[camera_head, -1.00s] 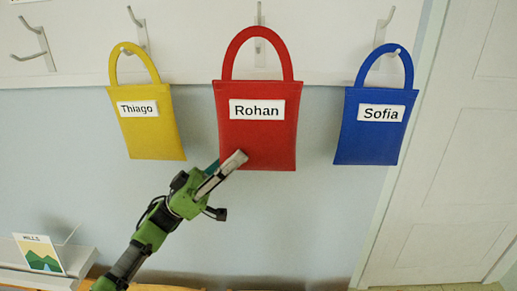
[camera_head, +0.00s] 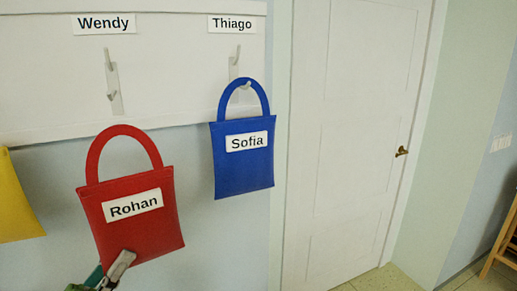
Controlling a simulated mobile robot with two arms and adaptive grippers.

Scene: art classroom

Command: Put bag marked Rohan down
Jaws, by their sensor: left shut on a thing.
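The red bag marked Rohan (camera_head: 150,233) is at the lower left of the head view, its loop handle upright and standing clear of any hook. My left gripper (camera_head: 121,262) is shut on the lower edge of this bag and holds it in front of the wall. Only the gripper's tip and a bit of green arm show at the bottom edge. My right gripper is not in view.
A blue bag marked Sofia (camera_head: 243,171) hangs on a hook under the Thiago label (camera_head: 232,24). The hook under the Wendy label (camera_head: 112,80) is empty. A yellow bag (camera_head: 15,205) is cut off at left. A white door (camera_head: 350,130) stands right.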

